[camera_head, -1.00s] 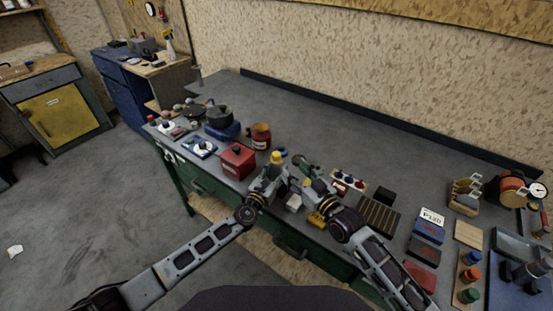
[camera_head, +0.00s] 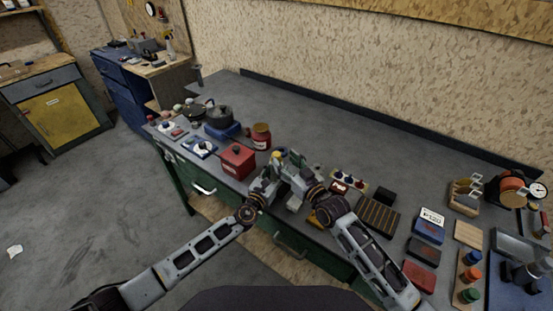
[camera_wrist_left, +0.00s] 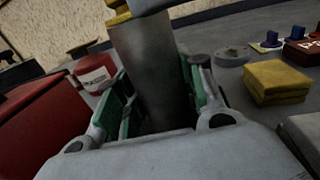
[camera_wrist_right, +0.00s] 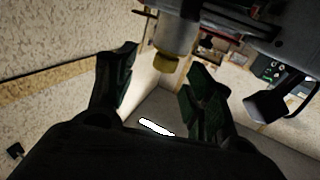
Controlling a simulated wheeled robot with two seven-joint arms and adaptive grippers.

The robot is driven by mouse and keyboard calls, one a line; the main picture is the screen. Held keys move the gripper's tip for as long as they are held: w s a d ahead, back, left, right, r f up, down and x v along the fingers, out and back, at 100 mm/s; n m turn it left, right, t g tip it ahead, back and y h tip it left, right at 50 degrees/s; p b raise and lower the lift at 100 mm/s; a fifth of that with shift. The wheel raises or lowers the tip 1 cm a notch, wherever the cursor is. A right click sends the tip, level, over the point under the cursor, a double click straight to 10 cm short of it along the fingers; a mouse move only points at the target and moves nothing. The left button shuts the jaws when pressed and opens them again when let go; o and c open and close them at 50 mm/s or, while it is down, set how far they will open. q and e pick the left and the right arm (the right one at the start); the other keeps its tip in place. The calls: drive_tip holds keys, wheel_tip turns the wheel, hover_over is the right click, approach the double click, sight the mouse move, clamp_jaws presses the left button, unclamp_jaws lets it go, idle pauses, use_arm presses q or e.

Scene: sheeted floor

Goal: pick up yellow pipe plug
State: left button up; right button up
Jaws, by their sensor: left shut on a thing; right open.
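My left gripper (camera_head: 271,174) is shut on an upright grey pipe (camera_wrist_left: 148,75), whose cylinder stands between the green-padded fingers in the left wrist view. The yellow pipe plug (camera_head: 278,155) is at the pipe's top end; only its lower edge shows in the left wrist view (camera_wrist_left: 125,16). My right gripper (camera_head: 290,161) is open, close beside the plug. In the right wrist view the plug (camera_wrist_right: 166,63) shows at the end of the pale pipe, between the spread dark green fingers (camera_wrist_right: 158,80). I cannot tell whether a finger touches it.
A red box (camera_head: 237,161) and a red-brown pot (camera_head: 261,137) stand left of the grippers. A yellow block (camera_wrist_left: 278,80) lies on the bench beside the left gripper. A slotted tray (camera_head: 378,216) lies to the right. The bench's back part (camera_head: 330,130) is clear.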

sight(279, 157)
drive_tip(key=shift+a+x, duration=0.25)
drive_tip(key=shift+x, duration=1.5)
drive_tip(key=shift+w+a, duration=0.45)
drive_tip(key=shift+w, duration=0.1)
drive_tip(key=c, duration=0.6)
